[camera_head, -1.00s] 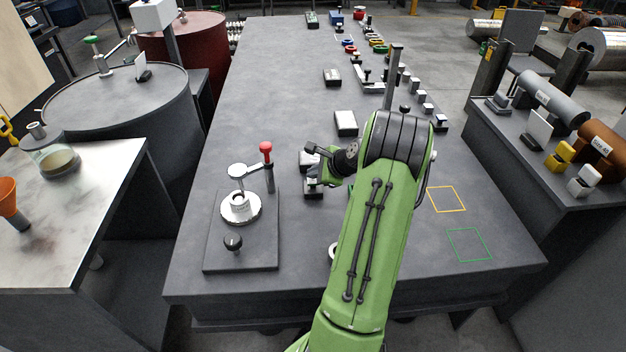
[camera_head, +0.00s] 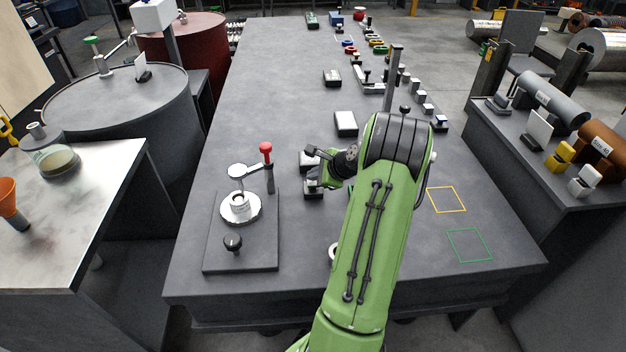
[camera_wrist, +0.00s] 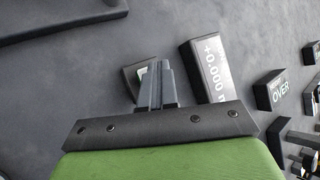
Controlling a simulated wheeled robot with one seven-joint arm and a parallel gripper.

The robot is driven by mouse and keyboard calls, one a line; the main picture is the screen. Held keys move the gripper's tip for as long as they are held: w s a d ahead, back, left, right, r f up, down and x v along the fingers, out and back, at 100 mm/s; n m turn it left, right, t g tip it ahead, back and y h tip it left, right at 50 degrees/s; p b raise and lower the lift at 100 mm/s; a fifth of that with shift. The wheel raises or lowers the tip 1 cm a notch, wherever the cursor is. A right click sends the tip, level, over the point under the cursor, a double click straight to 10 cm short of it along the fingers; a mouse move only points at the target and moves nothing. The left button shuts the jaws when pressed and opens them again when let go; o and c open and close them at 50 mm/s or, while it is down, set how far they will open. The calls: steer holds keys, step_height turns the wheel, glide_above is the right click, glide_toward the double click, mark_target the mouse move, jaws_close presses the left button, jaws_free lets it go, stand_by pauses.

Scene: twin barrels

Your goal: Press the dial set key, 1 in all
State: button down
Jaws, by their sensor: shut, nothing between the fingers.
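My gripper (camera_wrist: 157,80) is shut and empty in the wrist view. Its fingertips overlap a small dark block (camera_wrist: 131,80) with a pale greenish patch on top, which looks like the dial set key. The fingers hide part of it, and I cannot tell whether they touch it. Beside it on the right is a dark readout block (camera_wrist: 206,72) showing "+0.000". In the head view my gripper (camera_head: 322,178) is low over these blocks, and the small block (camera_head: 313,193) is partly hidden by it.
A gauge stand on a dark plate (camera_head: 215,255) with a red-topped post (camera_head: 266,150) stands to the left. A "HEIGHT OVER" block (camera_wrist: 270,90) lies to the right in the wrist view. Yellow (camera_head: 447,199) and green (camera_head: 469,244) outlined squares on the bench are empty.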

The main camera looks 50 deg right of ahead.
mark_target(315, 183)
steer(key=shift+r+p, duration=0.9)
step_height(315, 183, up, 5)
steer(key=p, duration=0.4)
steer(key=shift+p, duration=0.4)
